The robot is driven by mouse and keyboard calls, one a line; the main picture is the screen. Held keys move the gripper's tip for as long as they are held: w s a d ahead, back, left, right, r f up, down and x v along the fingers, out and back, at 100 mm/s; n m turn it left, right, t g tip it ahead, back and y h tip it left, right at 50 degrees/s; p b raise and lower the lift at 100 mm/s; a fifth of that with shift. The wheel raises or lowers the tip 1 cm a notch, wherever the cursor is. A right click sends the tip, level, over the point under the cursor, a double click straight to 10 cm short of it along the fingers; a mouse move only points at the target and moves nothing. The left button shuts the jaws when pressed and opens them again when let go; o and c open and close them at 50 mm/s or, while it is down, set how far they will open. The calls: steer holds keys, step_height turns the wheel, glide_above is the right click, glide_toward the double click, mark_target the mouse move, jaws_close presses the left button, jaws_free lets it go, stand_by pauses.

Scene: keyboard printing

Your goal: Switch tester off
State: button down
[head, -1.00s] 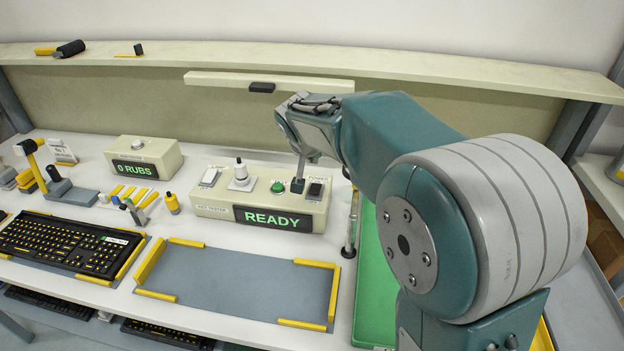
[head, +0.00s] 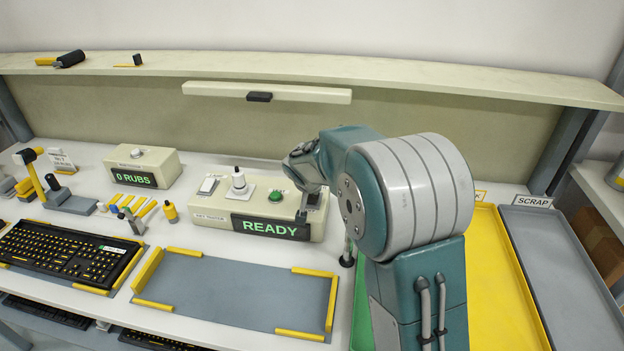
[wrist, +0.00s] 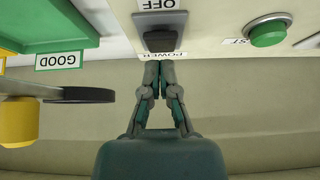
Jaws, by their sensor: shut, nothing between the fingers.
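The tester (head: 222,223) is a long cream box on the bench with a lit green READY display (head: 270,227). Its black power switch (wrist: 160,40) shows in the wrist view, between the OFF label (wrist: 157,4) and the POWER label (wrist: 178,55), whose text is upside down. My gripper (wrist: 158,65) is shut and empty. Its fingertips are beside the switch, over the POWER label; I cannot tell whether they touch. In the head view my gripper (head: 301,216) is at the tester's right end, where my arm partly hides the switch.
The grey keyboard bay (head: 235,288) in front is empty. A shelf (head: 300,70) runs above.

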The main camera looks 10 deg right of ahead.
steer(key=shift+s+a+f, duration=0.1)
steer(key=shift+a+f, duration=0.25)
steer(key=shift+f, duration=0.2)
steer(key=shift+s+d+f, duration=0.1)
steer(key=shift+d+f, duration=0.1)
steer(key=shift+f, duration=0.3)
steer(key=shift+s+r, duration=0.1)
steer(key=shift+s, duration=0.05)
steer(key=shift+a, duration=0.15)
steer(key=shift+r, duration=0.8)
